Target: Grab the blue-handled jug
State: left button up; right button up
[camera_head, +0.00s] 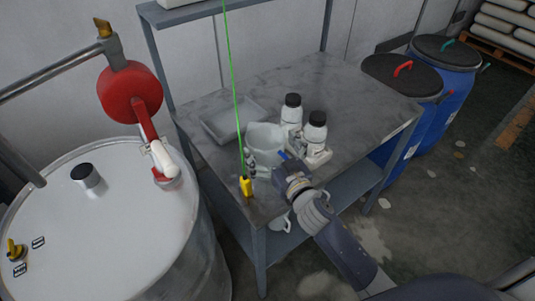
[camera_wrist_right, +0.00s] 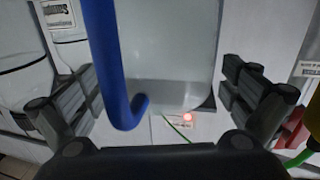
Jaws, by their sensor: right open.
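The jug (camera_head: 264,137) is a pale translucent vessel standing on the grey table near its front edge. Its blue handle (camera_head: 284,155) faces my right arm. My right gripper (camera_head: 270,168) is at the jug's near side, partly covering it. In the right wrist view the open fingers (camera_wrist_right: 160,100) stand left and right of the blue handle (camera_wrist_right: 112,65), with the jug's clear body (camera_wrist_right: 175,45) right behind it. Both fingers look apart from the handle. The jug's lower part is hidden in the head view. My left gripper is not in view.
White black-capped bottles (camera_head: 291,110) stand close right of the jug. A shallow grey tray (camera_head: 215,128) lies behind left. A metal drum (camera_head: 120,230) stands left, blue barrels (camera_head: 445,90) right.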

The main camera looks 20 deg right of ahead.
jog(key=shift+w+a, duration=0.15)
jog(key=shift+w, duration=0.75)
jog(key=shift+s, duration=0.1)
jog(key=shift+c, duration=0.6)
jog(key=c, duration=1)
jog(key=shift+c, duration=0.2)
jog(key=shift+r, duration=0.15)
